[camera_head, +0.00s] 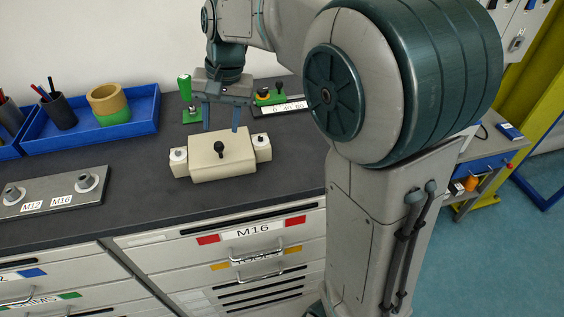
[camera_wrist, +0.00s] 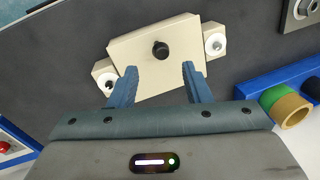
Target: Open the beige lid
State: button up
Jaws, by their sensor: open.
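The beige lid (camera_head: 208,165) is part of a beige box on the dark worktop, with a black knob (camera_head: 219,148) on it. The lid looks closed. In the wrist view the lid (camera_wrist: 140,52) lies ahead of my fingers, with the black knob (camera_wrist: 160,50) near its middle. Beige side blocks with white round fittings stand at both ends of the box. My gripper (camera_head: 221,128) is open and points down just behind the box, above it or close to it. In the wrist view my gripper (camera_wrist: 158,78) has nothing between its two blue fingers.
A blue tray (camera_head: 150,128) with a pen cup and rings stands at the back left. A metal plate labelled M12 and M16 (camera_head: 50,195) lies at the front left. A green-handled device (camera_head: 186,90) stands behind the box. Dark worktop in front of the box is clear.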

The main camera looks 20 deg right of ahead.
notch_tip(320, 180, up, 8)
jog(key=d, duration=0.1)
jog(key=s+d+f+n+t+b, duration=0.1)
jog(key=s+d+f, duration=0.3)
jog(key=s+f, duration=0.1)
jog(key=s+d+f+t+h+b, duration=0.1)
jog(key=s+d+f, duration=0.3)
jog(key=s, duration=0.3)
jog(key=shift+s+d+f+n, duration=0.25)
jog(key=shift+s+f+n, duration=0.15)
jog(key=shift+f, duration=0.15)
jog(key=shift+n+t+h, duration=0.5)
jog(key=shift+h, duration=0.1)
jog(key=s+f, duration=0.1)
jog(key=s, duration=0.1)
jog(key=s+d+f, duration=0.1)
jog(key=s+f, duration=0.1)
jog(key=s+d+f, duration=0.1)
jog(key=s, duration=0.1)
jog(key=shift+d+f, duration=0.2)
jog(key=shift+f, duration=0.2)
jog(key=c, duration=0.3)
jog(key=shift+s+d+f, duration=0.1)
jog(key=shift+f, duration=0.15)
grip_shut()
